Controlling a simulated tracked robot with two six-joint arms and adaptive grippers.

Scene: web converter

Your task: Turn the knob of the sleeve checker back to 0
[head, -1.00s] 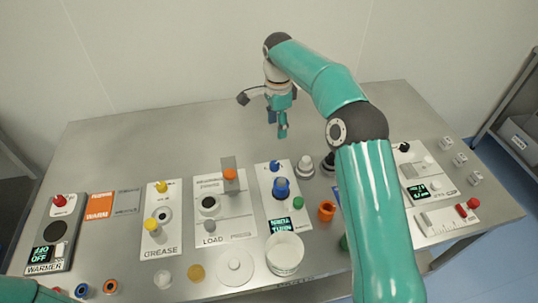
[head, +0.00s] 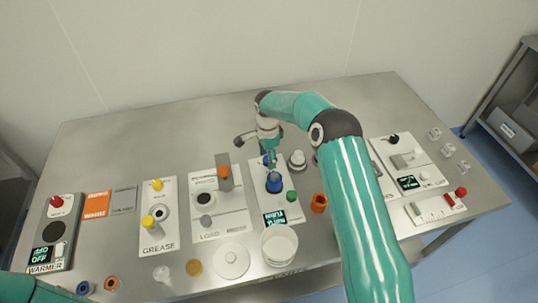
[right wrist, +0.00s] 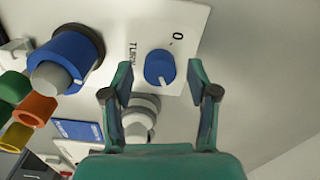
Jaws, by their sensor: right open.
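The sleeve checker is a white panel (head: 286,212) with a display, a green button and a large blue socket (head: 274,184). Its small blue knob (right wrist: 160,67) shows in the right wrist view, beside the word TURN and a 0 mark (right wrist: 178,37). The knob's white pointer line faces away from the 0, toward the lower edge of the picture. My right gripper (right wrist: 157,80) is open, its fingers on either side of the knob in that view, with no contact visible. In the head view my right gripper (head: 271,160) is over the panel's far end and partly hides the knob.
A grey-white knobbed piece (head: 297,160) stands close to the right of the panel. An orange ring (head: 319,203) and a white tub (head: 279,245) are nearer the front. The load panel (head: 233,214) is at left. The table's back is clear.

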